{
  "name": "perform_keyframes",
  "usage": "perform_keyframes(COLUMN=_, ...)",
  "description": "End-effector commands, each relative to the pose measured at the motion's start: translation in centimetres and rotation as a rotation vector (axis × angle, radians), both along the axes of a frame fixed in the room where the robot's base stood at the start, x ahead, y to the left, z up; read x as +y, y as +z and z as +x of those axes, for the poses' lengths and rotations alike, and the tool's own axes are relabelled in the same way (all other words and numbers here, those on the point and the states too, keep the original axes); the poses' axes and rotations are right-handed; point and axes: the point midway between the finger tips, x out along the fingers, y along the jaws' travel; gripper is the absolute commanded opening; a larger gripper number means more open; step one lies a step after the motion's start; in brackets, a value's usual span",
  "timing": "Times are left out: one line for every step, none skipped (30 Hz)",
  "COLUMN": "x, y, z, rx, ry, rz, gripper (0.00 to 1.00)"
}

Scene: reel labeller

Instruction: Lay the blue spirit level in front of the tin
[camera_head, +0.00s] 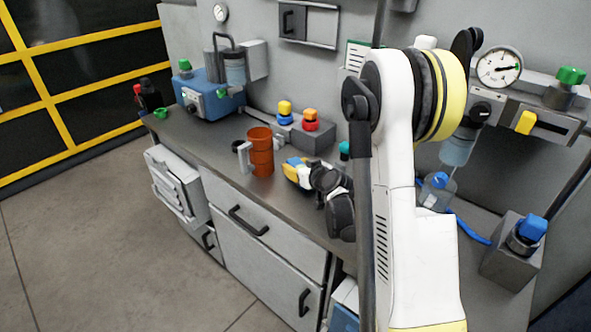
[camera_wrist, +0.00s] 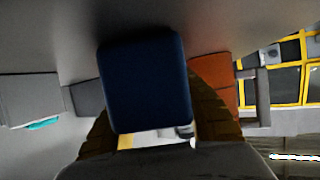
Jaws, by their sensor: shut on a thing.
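My gripper (camera_head: 297,172) is over the bench, just right of an orange-brown tin (camera_head: 261,153). It is shut on the blue spirit level (camera_head: 293,161), of which only a small blue part shows in the head view. In the wrist view the level is a dark blue block (camera_wrist: 146,80) between the two fingers of my gripper (camera_wrist: 152,120). The tin also shows in the wrist view (camera_wrist: 212,68), right of the level and partly hidden behind a finger. I cannot tell whether the level touches the bench.
The grey bench (camera_head: 205,138) has some bare top left of the tin. A grey block with red and blue knobs (camera_head: 313,137) stands behind my gripper. A blue device (camera_head: 208,95) stands at the far left end. A clear bottle (camera_head: 437,190) is at the right.

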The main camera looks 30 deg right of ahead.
Motion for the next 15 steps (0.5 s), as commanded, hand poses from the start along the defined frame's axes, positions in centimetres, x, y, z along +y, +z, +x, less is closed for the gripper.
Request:
perform_keyframes(x=-0.01, y=0.16, z=-0.02, rx=0.000, ry=0.000, rz=0.000, gripper=0.00)
perform_keyframes(x=-0.01, y=0.17, z=-0.02, rx=0.000, ry=0.000, rz=0.000, gripper=0.00)
perform_keyframes(x=-0.01, y=0.17, z=-0.02, rx=0.000, ry=0.000, rz=0.000, gripper=0.00)
perform_keyframes(x=-0.01, y=0.12, z=-0.02, rx=0.000, ry=0.000, rz=0.000, gripper=0.00)
perform_keyframes(x=-0.01, y=0.02, z=-0.02, rx=0.000, ry=0.000, rz=0.000, gripper=0.00)
perform_keyframes(x=-0.01, y=-0.14, z=-0.03, rx=0.000, ry=0.000, rz=0.000, gripper=0.00)
perform_keyframes(x=-0.01, y=-0.25, z=-0.03, rx=0.000, ry=0.000, rz=0.000, gripper=0.00)
perform_keyframes(x=-0.01, y=-0.27, z=-0.03, rx=0.000, ry=0.000, rz=0.000, gripper=0.42)
perform_keyframes(x=-0.01, y=-0.17, z=-0.03, rx=0.000, ry=0.000, rz=0.000, gripper=0.55)
perform_keyframes(x=-0.01, y=-0.16, z=-0.03, rx=0.000, ry=0.000, rz=0.000, gripper=0.59)
perform_keyframes(x=-0.01, y=-0.15, z=-0.03, rx=0.000, ry=0.000, rz=0.000, gripper=0.59)
perform_keyframes(x=-0.01, y=-0.14, z=-0.03, rx=0.000, ry=0.000, rz=0.000, gripper=0.59)
perform_keyframes(x=-0.01, y=-0.14, z=-0.04, rx=0.000, ry=0.000, rz=0.000, gripper=0.59)
perform_keyframes(x=-0.01, y=-0.14, z=-0.04, rx=0.000, ry=0.000, rz=0.000, gripper=0.59)
perform_keyframes(x=-0.01, y=-0.14, z=-0.04, rx=0.000, ry=0.000, rz=0.000, gripper=0.59)
